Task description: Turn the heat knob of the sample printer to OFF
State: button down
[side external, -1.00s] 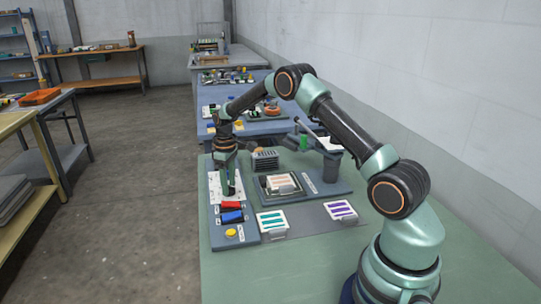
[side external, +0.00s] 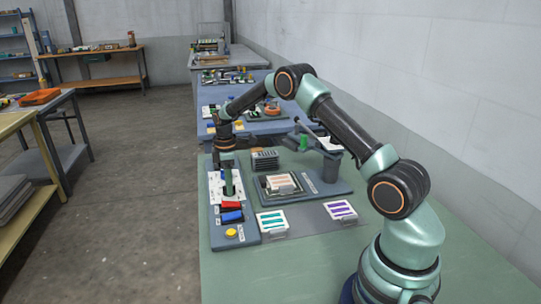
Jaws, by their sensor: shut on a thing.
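The control panel (side external: 221,240) of the sample printer is a long blue-grey board on the left of the green table. Near its far end is a white dial plate (side external: 214,192). My gripper (side external: 229,193) points straight down over this plate, its fingertips at the plate's height. It is shut on the heat knob, which the fingers hide. The knob's pointer and the dial's marks are too small or covered to read, so its setting cannot be told.
A red rocker (side external: 231,206), a blue rocker (side external: 232,216) and a yellow button (side external: 231,233) lie close in front of my gripper. To the right are the printer bed (side external: 312,190), a lever with a green grip (side external: 303,142) and two striped sample cards (side external: 272,221) (side external: 341,209).

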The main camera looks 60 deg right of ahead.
jog(key=shift+w+r, duration=0.1)
jog(key=shift+c, duration=1.6)
grip_release()
notch_tip(320, 180, up, 12)
jog(key=s+a+r+m+t, duration=0.3)
jog(key=s+a+r+m, duration=0.1)
jog(key=s+a+r, duration=0.7)
jog(key=s+a+f+m+t, duration=0.1)
jog(key=s+a+m, duration=0.4)
jog(key=s, duration=0.7)
jog(key=shift+t, duration=0.8)
